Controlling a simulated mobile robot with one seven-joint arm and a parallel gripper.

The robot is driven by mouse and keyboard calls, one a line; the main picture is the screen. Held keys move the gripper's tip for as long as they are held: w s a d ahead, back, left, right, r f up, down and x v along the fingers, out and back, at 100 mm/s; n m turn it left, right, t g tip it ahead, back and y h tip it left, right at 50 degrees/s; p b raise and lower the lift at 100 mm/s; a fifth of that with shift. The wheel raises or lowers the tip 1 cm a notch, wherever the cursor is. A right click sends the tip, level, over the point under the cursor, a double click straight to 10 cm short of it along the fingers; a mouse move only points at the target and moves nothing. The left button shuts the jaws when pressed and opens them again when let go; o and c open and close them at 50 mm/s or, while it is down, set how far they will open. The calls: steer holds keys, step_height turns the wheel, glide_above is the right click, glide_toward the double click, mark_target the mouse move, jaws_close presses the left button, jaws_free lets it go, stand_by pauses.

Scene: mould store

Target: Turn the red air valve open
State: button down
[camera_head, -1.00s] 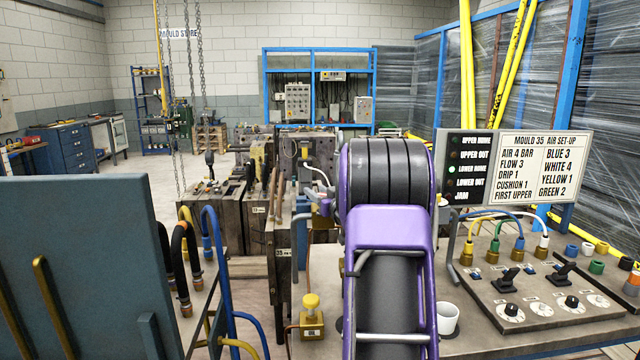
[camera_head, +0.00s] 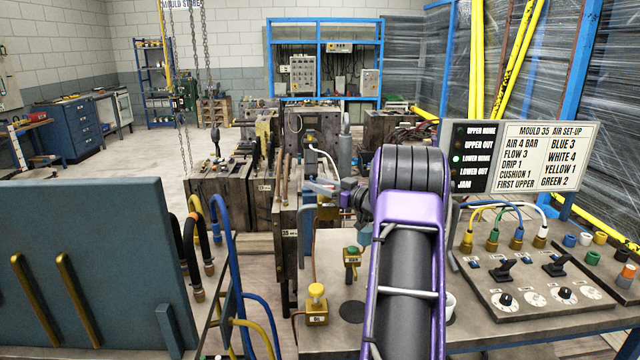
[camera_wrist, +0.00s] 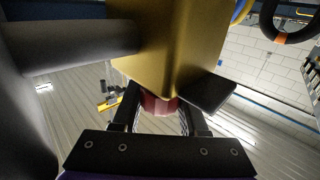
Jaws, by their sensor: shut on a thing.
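The red valve knob (camera_wrist: 158,104) shows in the wrist view as a ribbed red round part, partly hidden below a brass-coloured block (camera_wrist: 170,45). My gripper (camera_wrist: 161,113) has its two dark fingers on either side of the knob and is shut on it. In the head view my gripper (camera_head: 325,188) is small, beside the upper part of a worn steel mould (camera_head: 287,225). The knob cannot be made out clearly there. I cannot tell how far the valve is turned.
A yellow push knob (camera_head: 317,291) and a green button post (camera_head: 351,258) stand on the bench left of my arm. A control panel (camera_head: 520,290) and a sign board (camera_head: 540,150) are at right. A blue-grey panel (camera_head: 95,270) with hoses stands at left.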

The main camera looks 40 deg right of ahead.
steer(key=shift+c, duration=2.2)
jaws_free()
steer(key=v, duration=1.7)
steer(key=shift+s+b, duration=0.2)
steer(key=shift+b, duration=0.25)
steer(key=shift+w, duration=0.1)
